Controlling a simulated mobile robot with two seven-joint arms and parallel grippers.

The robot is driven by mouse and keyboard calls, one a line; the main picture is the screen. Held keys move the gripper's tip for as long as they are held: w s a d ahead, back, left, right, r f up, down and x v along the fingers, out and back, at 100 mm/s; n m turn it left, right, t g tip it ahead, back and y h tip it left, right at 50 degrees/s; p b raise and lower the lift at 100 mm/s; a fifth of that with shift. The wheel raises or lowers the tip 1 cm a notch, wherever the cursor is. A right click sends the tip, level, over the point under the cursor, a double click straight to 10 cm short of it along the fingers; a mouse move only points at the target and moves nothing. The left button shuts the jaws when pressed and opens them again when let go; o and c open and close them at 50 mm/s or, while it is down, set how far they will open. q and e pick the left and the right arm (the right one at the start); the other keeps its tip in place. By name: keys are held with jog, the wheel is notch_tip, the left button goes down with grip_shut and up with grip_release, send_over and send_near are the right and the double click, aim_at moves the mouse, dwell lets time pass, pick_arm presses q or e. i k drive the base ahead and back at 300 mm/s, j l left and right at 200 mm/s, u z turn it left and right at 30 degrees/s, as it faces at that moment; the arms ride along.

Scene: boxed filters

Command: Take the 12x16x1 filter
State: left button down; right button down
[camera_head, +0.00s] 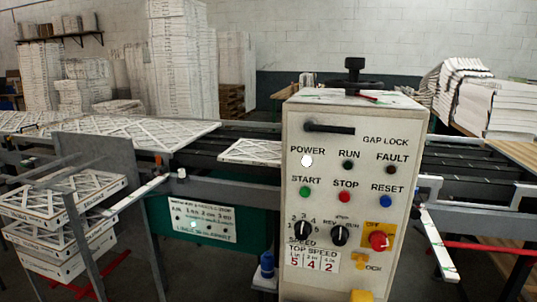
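Flat white filters with lattice faces lie on the conveyor (240,172). A large filter (150,133) lies at left centre, and another (30,120) is farther left. A smaller filter (250,150) lies beside the control box, which hides its right end. Several boxed filters are stacked at lower left, with the top filter (62,196) showing its lattice face. No 12x16x1 marking is readable, so I cannot tell which filter has that size. Neither of my grippers is in view.
A white control box (350,190) with knobs and buttons stands close in front. A grey upright plate (100,175) stands beside the lower-left stack. Tall white stacks (183,60) are behind the conveyor. More stacked white sheets (490,105) are at right. A red bar (490,247) crosses lower right.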

aim_at(268, 153)
jog(key=i+j+z, duration=0.1)
jog(key=z, duration=1)
jog(key=j+z, duration=0.35)
jog(key=j, duration=0.15)
jog(key=j+z, duration=0.4)
jog(key=j, duration=0.15)
jog(key=j+z, duration=0.15)
jog(key=j, duration=0.35)
jog(key=k+j+z, duration=0.15)
jog(key=j, duration=0.35)
